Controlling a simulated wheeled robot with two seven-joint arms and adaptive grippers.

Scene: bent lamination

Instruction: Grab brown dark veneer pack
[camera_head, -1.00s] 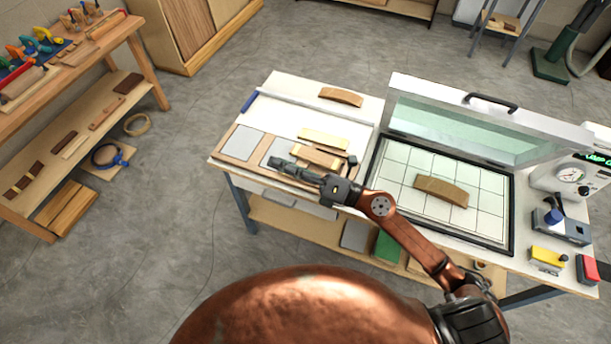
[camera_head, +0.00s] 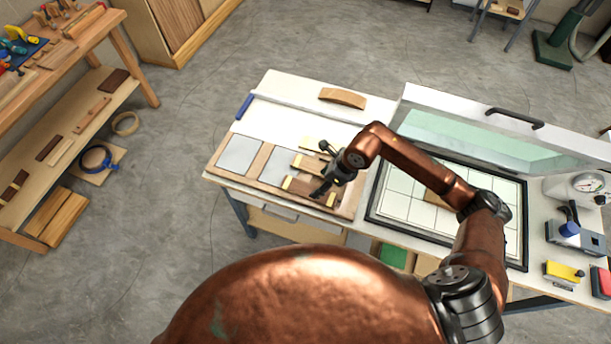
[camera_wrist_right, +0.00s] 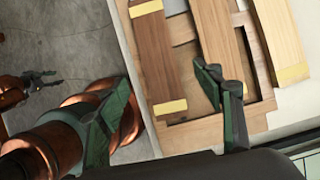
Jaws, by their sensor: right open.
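The dark brown veneer pack (camera_wrist_right: 157,60) lies in a wooden tray (camera_wrist_right: 200,130), with a yellow band at each end. It also shows in the head view (camera_head: 302,186), partly hidden by my right gripper. My right gripper (camera_head: 325,172) is over the tray. In the right wrist view, its two fingers (camera_wrist_right: 168,95) are spread wide and empty, one on each side of the pack's near end. I cannot tell their height above it. A small dark gripper, apparently my left one (camera_wrist_right: 42,79), shows at the far left; its fingers are too small to read.
A mid-brown pack (camera_wrist_right: 218,45) and a lighter pack (camera_wrist_right: 280,40) lie right of the dark one in the wrist view. The press frame (camera_head: 380,205) with its raised lid (camera_head: 470,140) stands right of the tray. A curved wooden piece (camera_head: 343,97) lies behind.

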